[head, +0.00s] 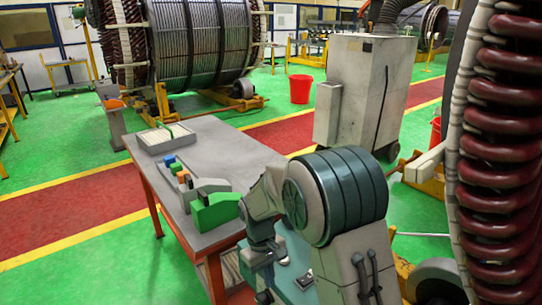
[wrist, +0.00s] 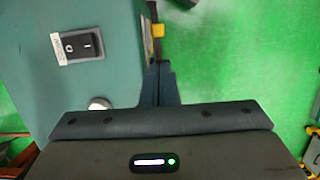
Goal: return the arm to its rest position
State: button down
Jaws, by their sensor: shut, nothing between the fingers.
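My arm (head: 335,195) is folded in the foreground of the head view, close to my own body, with its wrist hanging down at the right front of the grey table. My gripper (wrist: 160,72) shows in the wrist view with its two dark fingers together and nothing between them. In the head view the gripper (head: 264,292) is low near the bottom edge and partly cut off. Beside the fingers in the wrist view is a teal housing with a power switch (wrist: 83,45), which looks like my own base.
A grey table (head: 225,155) with red legs stands left of my arm. A large coil stator (head: 500,150) stands close on the right. Green floor is clear at front left.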

jog(key=s+d+r+m+t+y, duration=0.1)
jog(key=s+d+r+m, duration=0.1)
jog(key=s+d+r, duration=0.3)
jog(key=s+d+r+m+t, duration=0.1)
jog(key=s+d+r+m, duration=0.1)
jog(key=d+r, duration=0.4)
jog(key=s+d+r+m+t, duration=0.1)
jog(key=s+d+r, duration=0.1)
jog(key=s, duration=0.3)
jog(key=s+d+r+m+t, duration=0.2)
jog(key=s+d, duration=0.1)
jog(key=s, duration=0.3)
jog(key=shift+s+r+y, duration=0.2)
jog(key=shift+s+y, duration=0.1)
dwell(0.8)
